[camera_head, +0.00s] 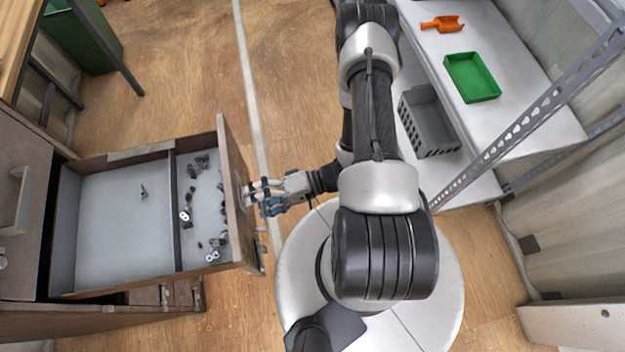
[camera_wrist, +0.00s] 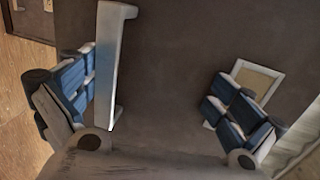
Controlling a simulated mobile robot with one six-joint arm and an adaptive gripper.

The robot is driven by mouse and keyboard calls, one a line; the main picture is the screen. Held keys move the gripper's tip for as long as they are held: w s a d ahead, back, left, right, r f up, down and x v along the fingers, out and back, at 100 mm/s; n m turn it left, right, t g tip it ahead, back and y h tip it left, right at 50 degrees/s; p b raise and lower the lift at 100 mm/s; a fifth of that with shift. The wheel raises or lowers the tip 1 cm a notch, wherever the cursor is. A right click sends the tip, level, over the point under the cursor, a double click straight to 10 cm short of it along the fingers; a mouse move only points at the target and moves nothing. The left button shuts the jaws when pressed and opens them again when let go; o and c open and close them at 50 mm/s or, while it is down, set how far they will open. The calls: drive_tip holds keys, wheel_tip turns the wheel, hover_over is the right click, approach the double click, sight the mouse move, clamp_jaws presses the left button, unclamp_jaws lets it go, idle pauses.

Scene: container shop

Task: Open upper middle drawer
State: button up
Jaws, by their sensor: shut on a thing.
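The brown drawer (camera_head: 110,232) is pulled far out of the cabinet at the left. Its grey inside has a divider, with several small dark fittings in the strip near the front panel. My gripper (camera_head: 254,196) is at the outer face of the drawer front (camera_head: 233,165). In the wrist view, the pale bar handle (camera_wrist: 107,65) on the drawer front lies along the left finger of my gripper (camera_wrist: 155,108). My gripper is shut on the handle; the right finger is beside a framed label (camera_wrist: 257,80). The handle is mostly hidden in the head view.
The closed cabinet front (camera_head: 22,165) with another handle stands at the far left. A white shelf (camera_head: 495,55) at the right carries a green tray (camera_head: 472,77) and an orange scoop (camera_head: 442,24). A grey basket (camera_head: 430,120) sits below. Wooden floor is clear beyond the drawer.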

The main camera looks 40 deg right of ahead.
drive_tip(key=shift+s+d+r, duration=0.4)
drive_tip(key=shift+s+r, duration=0.05)
drive_tip(key=shift+s, duration=0.1)
drive_tip(key=shift+v, duration=0.9)
drive_tip(key=shift+c, duration=1)
drive_tip(key=shift+d+f, duration=0.35)
drive_tip(key=shift+d, duration=0.25)
drive_tip(key=shift+c, duration=1.3)
drive_tip(key=shift+s+d, duration=0.35)
drive_tip(key=shift+d, duration=0.05)
drive_tip(key=c, duration=0.5)
drive_tip(key=shift+s+d, duration=0.15)
drive_tip(key=shift+d, duration=0.1)
drive_tip(key=shift+c, duration=0.4)
drive_tip(key=f+v, duration=0.1)
drive_tip(key=v, duration=0.8)
drive_tip(key=shift+s+d+f, duration=0.2)
drive_tip(key=shift+s+f, duration=0.1)
drive_tip(key=shift+f, duration=0.15)
